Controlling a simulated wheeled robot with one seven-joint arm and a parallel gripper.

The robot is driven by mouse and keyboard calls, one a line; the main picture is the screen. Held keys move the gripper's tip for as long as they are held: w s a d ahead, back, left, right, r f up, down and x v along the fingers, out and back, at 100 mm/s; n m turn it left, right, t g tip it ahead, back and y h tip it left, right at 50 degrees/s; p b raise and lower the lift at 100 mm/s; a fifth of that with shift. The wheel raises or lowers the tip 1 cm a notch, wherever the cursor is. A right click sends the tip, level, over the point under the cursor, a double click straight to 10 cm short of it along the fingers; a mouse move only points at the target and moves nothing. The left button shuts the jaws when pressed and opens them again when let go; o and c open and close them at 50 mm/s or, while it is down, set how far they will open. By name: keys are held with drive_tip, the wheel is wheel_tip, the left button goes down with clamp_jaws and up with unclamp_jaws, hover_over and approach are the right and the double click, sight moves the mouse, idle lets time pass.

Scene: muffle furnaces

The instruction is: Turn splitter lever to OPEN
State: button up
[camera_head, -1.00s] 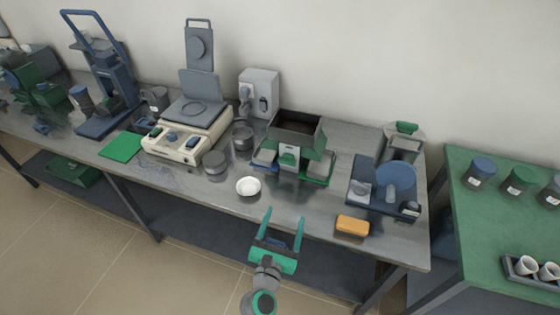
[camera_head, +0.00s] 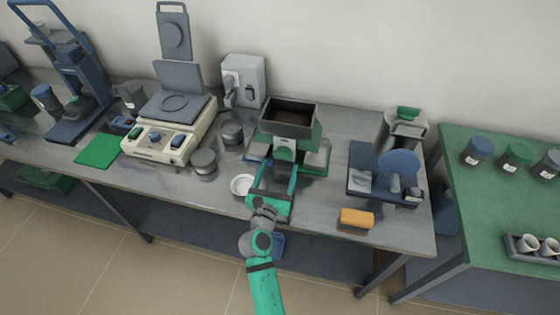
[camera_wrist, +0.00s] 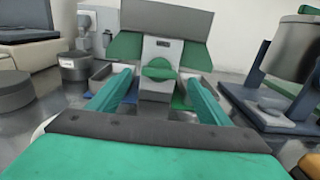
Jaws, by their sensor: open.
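The splitter (camera_head: 296,118) stands on the grey bench, with a dark open hopper on top and a pan at each side. Its green lever (camera_wrist: 159,70) sits on the pale front plate (camera_wrist: 160,50) in the wrist view, centred between my fingers. The lever looks roughly horizontal. My gripper (camera_head: 276,168) is open and empty in front of the splitter, pointing at the plate. In the wrist view its two green fingers (camera_wrist: 153,84) lie either side of the lever, apparently short of it. In the head view the gripper partly hides the splitter's lower front.
A white dish (camera_head: 241,185) sits just left of my gripper. Grey tins (camera_head: 204,163) stand farther left, beside the cream hotplate unit (camera_head: 170,135). An orange block (camera_head: 356,218) lies at the bench's front right. A blue-grey device (camera_head: 385,172) stands to the right.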

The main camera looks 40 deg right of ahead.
sight(282, 157)
drive_tip(key=x, duration=0.2)
drive_tip(key=shift+w+d, duration=0.15)
drive_tip(key=shift+d, duration=0.1)
drive_tip(key=shift+w+d, duration=0.45)
drive_tip(key=shift+w, duration=0.15)
drive_tip(key=shift+s+d, duration=0.15)
drive_tip(key=c, duration=1)
drive_tip(key=shift+a, duration=0.2)
drive_tip(key=shift+c, duration=0.2)
